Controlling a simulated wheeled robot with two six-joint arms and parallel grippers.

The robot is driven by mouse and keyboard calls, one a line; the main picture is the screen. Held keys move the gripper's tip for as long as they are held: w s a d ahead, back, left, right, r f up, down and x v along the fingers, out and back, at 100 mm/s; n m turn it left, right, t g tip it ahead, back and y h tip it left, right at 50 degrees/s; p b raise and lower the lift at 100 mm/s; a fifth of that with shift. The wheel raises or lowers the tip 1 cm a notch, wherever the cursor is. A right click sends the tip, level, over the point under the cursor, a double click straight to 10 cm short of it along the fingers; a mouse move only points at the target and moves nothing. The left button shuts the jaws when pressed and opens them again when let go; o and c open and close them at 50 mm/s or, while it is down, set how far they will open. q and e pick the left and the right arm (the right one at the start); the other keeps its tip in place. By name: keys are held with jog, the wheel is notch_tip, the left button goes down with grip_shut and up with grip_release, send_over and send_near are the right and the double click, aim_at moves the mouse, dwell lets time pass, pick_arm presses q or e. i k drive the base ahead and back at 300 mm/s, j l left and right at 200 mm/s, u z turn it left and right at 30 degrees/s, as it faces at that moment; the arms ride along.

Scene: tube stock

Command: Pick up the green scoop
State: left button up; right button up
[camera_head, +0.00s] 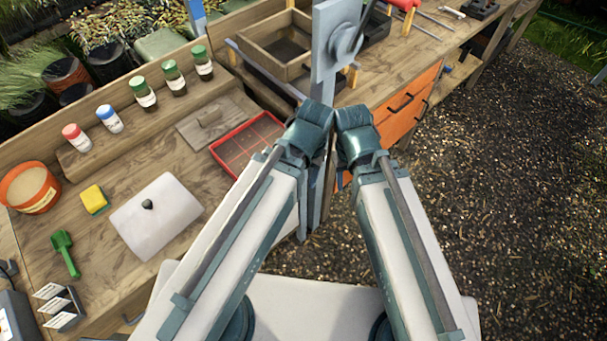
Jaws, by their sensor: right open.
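The green scoop (64,252) lies on the wooden bench at the left of the head view, with its handle towards the front. My right gripper (309,232) is only partly visible between my two folded arms. Its grey-blue fingers are open and point downwards in the picture, far to the right of the scoop and apart from it. My left gripper is hidden behind my arms.
A terracotta pot (31,188), card holder (60,306) and red-rimmed tray (247,143) are also on the bench. Bottles line the raised ledge. Gravel ground is at the right.

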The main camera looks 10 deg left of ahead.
aim_at(61, 241)
jog(key=u, duration=2.55)
jog(key=k+z, duration=0.25)
jog(key=z, duration=0.2)
jog(key=k+l+z, duration=0.1)
jog(key=z, duration=0.4)
jog(key=k+l+z, duration=0.2)
jog(key=z, duration=0.25)
jog(key=k+l, duration=0.05)
jog(key=k, duration=0.05)
